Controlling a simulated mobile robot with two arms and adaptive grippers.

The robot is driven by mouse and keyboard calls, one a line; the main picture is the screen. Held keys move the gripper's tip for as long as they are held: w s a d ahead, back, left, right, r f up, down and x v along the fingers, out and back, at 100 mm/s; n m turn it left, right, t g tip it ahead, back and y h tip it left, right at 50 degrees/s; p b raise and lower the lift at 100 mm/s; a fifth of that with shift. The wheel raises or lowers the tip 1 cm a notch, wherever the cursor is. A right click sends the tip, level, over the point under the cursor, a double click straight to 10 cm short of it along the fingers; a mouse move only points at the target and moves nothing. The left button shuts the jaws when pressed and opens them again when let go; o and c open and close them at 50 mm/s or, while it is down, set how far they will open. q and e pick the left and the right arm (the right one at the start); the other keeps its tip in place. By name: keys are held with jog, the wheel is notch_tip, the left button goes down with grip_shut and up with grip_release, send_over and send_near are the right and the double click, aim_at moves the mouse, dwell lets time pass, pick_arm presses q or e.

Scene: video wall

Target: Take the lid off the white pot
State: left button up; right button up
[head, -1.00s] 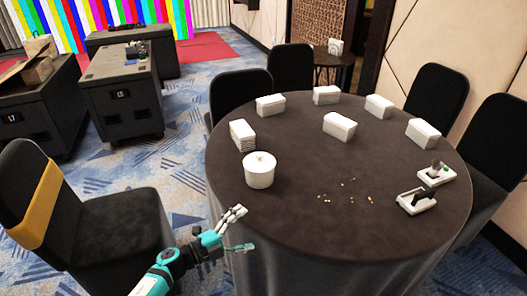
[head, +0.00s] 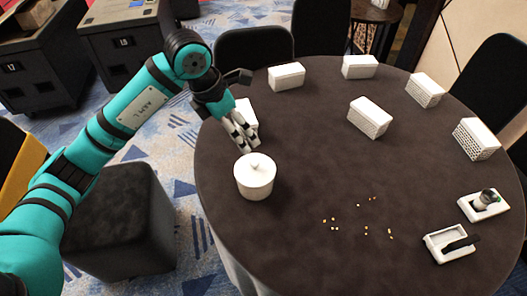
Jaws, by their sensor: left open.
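The white pot (head: 255,183) stands upright on the round dark table, near its left edge. Its white lid (head: 255,164) with a small knob on top sits on it. My left gripper (head: 244,142) is open and empty, pointing down just behind and above the pot, apart from the lid in the picture. It partly hides a white box (head: 247,112) behind it. My right gripper is not in view.
Several white boxes (head: 369,116) stand around the far side of the table (head: 310,150). Small crumbs or pieces (head: 365,230) lie right of the pot. Two small white trays (head: 450,243) with dark items are at the right. Black chairs surround the table.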

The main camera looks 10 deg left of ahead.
pick_arm(q)
jog(key=p, duration=0.2)
send_near(254, 162)
jog(key=x, duration=0.5)
jog(key=shift+w+a+p, duration=0.15)
jog(key=shift+p, duration=0.2)
jog(key=x, duration=0.1)
jog(key=p+x, duration=0.1)
jog(key=x, duration=0.1)
jog(key=p+x, duration=0.1)
jog(key=x, duration=0.1)
jog(key=shift+d, duration=0.25)
jog(key=shift+f, duration=0.15)
jog(key=shift+a, duration=0.1)
jog(key=c, duration=1.9)
jog(key=shift+c, duration=0.2)
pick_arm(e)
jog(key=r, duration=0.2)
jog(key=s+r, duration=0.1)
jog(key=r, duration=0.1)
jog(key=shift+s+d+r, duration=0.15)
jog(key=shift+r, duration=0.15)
